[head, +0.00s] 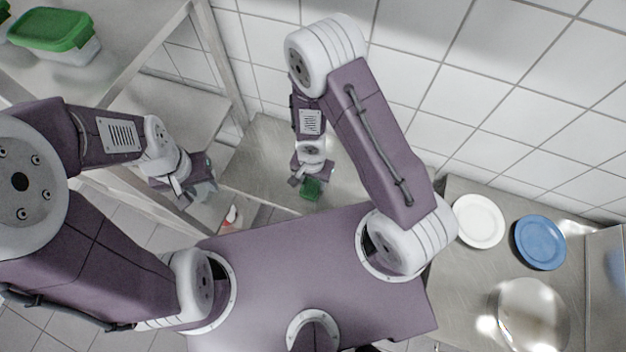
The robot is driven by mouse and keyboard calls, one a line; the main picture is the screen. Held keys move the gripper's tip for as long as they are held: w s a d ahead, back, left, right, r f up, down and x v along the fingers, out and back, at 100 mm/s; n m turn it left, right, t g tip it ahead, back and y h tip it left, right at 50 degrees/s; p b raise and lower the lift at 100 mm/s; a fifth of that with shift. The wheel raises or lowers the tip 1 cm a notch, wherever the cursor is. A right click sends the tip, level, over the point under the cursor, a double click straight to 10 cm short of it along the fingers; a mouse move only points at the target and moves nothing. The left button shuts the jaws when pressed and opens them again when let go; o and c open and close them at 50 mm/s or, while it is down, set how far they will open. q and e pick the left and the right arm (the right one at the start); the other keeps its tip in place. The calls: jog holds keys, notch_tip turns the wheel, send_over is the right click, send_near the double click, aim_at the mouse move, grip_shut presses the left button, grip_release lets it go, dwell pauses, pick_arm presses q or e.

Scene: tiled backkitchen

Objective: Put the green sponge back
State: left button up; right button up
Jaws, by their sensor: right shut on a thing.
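The green sponge (311,188) is small and dark green. My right gripper (308,180) is shut on it and holds it over a grey metal surface (262,150), near the tiled wall; I cannot tell how high above the surface it is. My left gripper (197,190) is at the left, in front of the metal shelving, apart from the sponge. Its fingers are small and partly hidden, so I cannot tell whether they are open.
A clear box with a green lid (52,30) stands on the upper left shelf. A small red and white item (232,218) sits below my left gripper. A white plate (478,221), a blue plate (540,242) and a round metal piece (532,316) are on the right counter (470,275).

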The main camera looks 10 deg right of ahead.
aim_at(312, 182)
jog(key=o, duration=1.3)
jog(key=shift+s+a, duration=0.1)
jog(key=shift+c, duration=0.2)
jog(key=shift+o, duration=0.9)
jog(key=shift+f, duration=0.1)
notch_tip(312, 182, up, 12)
jog(key=p, duration=1.2)
jog(key=shift+r, duration=0.2)
